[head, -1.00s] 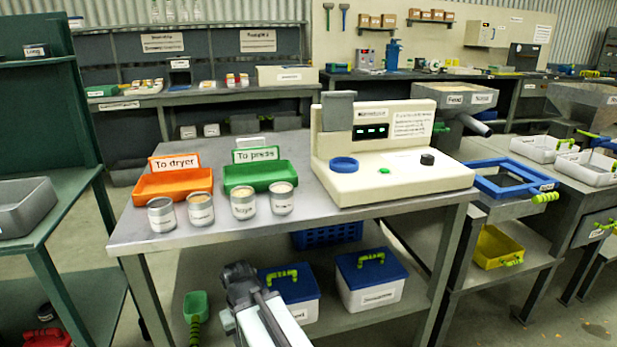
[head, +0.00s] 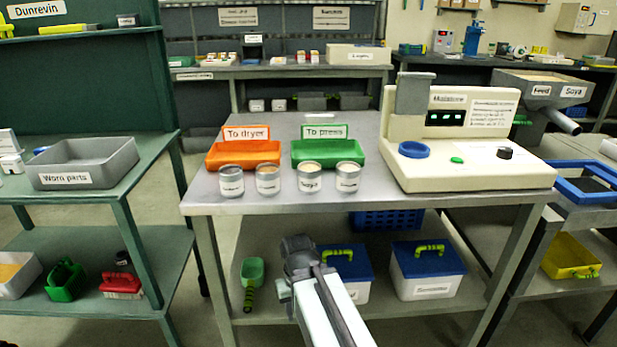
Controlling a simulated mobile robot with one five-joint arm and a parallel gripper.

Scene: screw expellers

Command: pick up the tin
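Several small open tins with white labels and pale contents stand in a row along the front of the grey metal table (head: 375,205). From left to right they are a first tin (head: 231,182), a second tin (head: 267,179), a third tin (head: 309,178) and a fourth tin (head: 348,177). The label words are too small to read surely. My gripper (head: 297,244) is in front of the table, lower in the picture than the tins and apart from them. Its fingers are not clear enough to show whether they are open.
Behind the tins stand an orange tray (head: 243,153) marked "To dryer" and a green tray (head: 329,150) marked "To press". A cream instrument (head: 470,172) fills the table's right side. Blue-lidded boxes (head: 427,272) and a green scoop (head: 252,270) are on the lower shelf. A green bench (head: 150,185) stands left.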

